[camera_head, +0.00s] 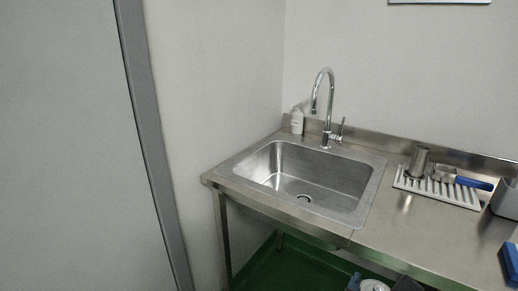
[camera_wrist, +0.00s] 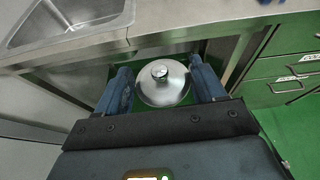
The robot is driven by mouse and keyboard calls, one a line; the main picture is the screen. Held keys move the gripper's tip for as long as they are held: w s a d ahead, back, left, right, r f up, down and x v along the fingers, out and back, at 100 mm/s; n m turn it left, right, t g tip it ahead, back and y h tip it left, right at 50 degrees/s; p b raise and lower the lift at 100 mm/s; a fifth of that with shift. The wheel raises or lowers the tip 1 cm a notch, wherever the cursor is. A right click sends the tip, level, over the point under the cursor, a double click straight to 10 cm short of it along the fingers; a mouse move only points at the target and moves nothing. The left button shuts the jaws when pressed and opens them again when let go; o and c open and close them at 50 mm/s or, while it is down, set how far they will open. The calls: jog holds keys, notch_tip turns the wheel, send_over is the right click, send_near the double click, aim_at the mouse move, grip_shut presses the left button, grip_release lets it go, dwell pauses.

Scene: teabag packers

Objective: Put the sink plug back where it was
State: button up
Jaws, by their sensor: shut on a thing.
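My gripper (camera_wrist: 162,78) is shut on the sink plug (camera_wrist: 178,90), a round silvery disc with a small knob on top, held between two dark blue fingers in the wrist view. In the head view the plug (camera_head: 374,286) shows at the bottom edge, partly cut off, in front of the counter and below its front edge. The steel sink (camera_head: 335,201) is set in the counter, beyond and to the left of my gripper. Its drain (camera_head: 304,198) shows as a small dark ring in the basin floor. The sink's corner (camera_wrist: 72,39) also shows at upper left in the wrist view.
A chrome faucet (camera_head: 328,110) and a white bottle (camera_head: 297,121) stand behind the sink. A white rack (camera_head: 437,190) with a metal cup (camera_head: 418,161) and a blue-handled tool (camera_head: 474,183) sits to the right. The counter's front edge (camera_head: 300,217) lies between plug and sink.

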jog(key=w+f+n+y, duration=0.1)
jog(key=w+f, duration=0.1)
jog(key=w, duration=0.1)
jog(key=w+d+f+n+t+y, duration=0.1)
jog(key=w+f, duration=0.2)
jog(key=w+f+n+y, duration=0.1)
jog(key=w+f, duration=0.1)
jog(key=w, duration=0.1)
jog(key=shift+w+d+f+n+t+y, duration=0.2)
jog(key=shift+n+t+y, duration=0.1)
jog(key=shift+t, duration=0.1)
jog(key=s+f+n+y, duration=0.1)
jog(key=s+f, duration=0.1)
jog(key=f, duration=0.3)
jog(key=s+f+n+y, duration=0.1)
jog(key=s+f, duration=0.1)
jog(key=f, duration=0.3)
jog(key=s+f+n+y, duration=0.1)
jog(key=s+f+y, duration=0.1)
jog(key=f, duration=0.3)
jog(key=shift+s+t, duration=0.4)
jog(key=shift+s, duration=0.1)
jog(key=shift+d+r, duration=0.1)
jog(key=shift+d, duration=0.05)
